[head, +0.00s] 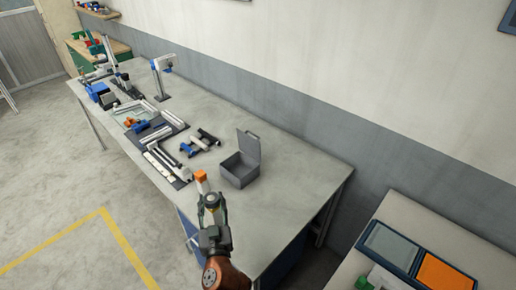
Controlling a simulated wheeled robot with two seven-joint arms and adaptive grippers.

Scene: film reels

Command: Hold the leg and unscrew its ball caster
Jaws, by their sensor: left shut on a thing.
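My left gripper (208,199) is near the front edge of the long grey table, at the lower middle of the head view. It is shut on a small part with an orange end (201,176), which looks like the leg, though it is too small to be sure. The orange end points up and away from the fingers. I cannot make out a ball caster on it. My right gripper is not in view.
An open grey box (238,174) with its lid up stands just beyond my left gripper. Dark and blue parts (205,140) and metal profiles (165,162) lie to its left. The right part of the long table (300,170) is clear. Another table at lower right holds an orange tray (444,274).

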